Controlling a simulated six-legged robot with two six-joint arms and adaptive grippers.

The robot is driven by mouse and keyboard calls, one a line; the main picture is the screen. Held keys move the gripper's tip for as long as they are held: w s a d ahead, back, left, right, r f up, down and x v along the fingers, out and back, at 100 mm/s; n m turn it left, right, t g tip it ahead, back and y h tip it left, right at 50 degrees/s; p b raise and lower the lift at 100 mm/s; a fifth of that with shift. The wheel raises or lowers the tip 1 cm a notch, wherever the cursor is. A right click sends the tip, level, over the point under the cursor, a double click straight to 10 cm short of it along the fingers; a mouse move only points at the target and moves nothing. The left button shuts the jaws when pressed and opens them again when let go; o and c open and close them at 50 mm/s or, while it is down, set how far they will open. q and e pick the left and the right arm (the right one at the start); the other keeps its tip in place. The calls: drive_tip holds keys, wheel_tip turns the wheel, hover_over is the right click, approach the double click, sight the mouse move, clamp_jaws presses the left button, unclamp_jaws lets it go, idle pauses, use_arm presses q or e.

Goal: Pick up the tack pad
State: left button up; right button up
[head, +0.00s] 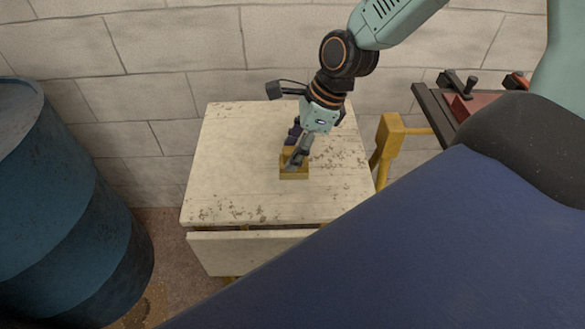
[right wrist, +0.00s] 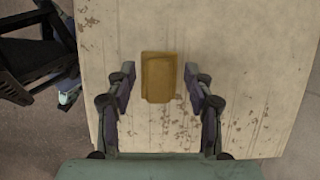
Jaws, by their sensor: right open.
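The tack pad (right wrist: 158,78) is a small yellow-brown block lying on a worn whitish table (head: 235,195). In the head view the tack pad (head: 294,174) is near the middle of the tabletop, partly hidden by my right gripper. My right gripper (head: 296,163) reaches down over it from the upper right. In the right wrist view my right gripper (right wrist: 165,78) is open, with one finger on each side of the pad and a gap on both sides. I cannot tell the exact height of the fingertips above the table.
A large blue barrel (head: 60,200) stands at the left. A yellow post (head: 388,145) is close to the table's right edge. A bench with red and dark parts (head: 470,105) is at the upper right. A block wall (head: 160,60) is behind. The tabletop around the pad is clear.

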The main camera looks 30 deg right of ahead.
drive_tip(key=shift+a+f, duration=0.1)
drive_tip(key=shift+f, duration=0.15)
drive_tip(key=shift+s+r, duration=0.1)
drive_tip(key=shift+s, duration=0.1)
drive_tip(key=shift+w, duration=0.25)
drive_tip(key=c, duration=0.4)
drive_tip(key=shift+s, duration=0.2)
drive_tip(key=c, duration=0.4)
drive_tip(key=shift+w, duration=0.1)
clamp_jaws()
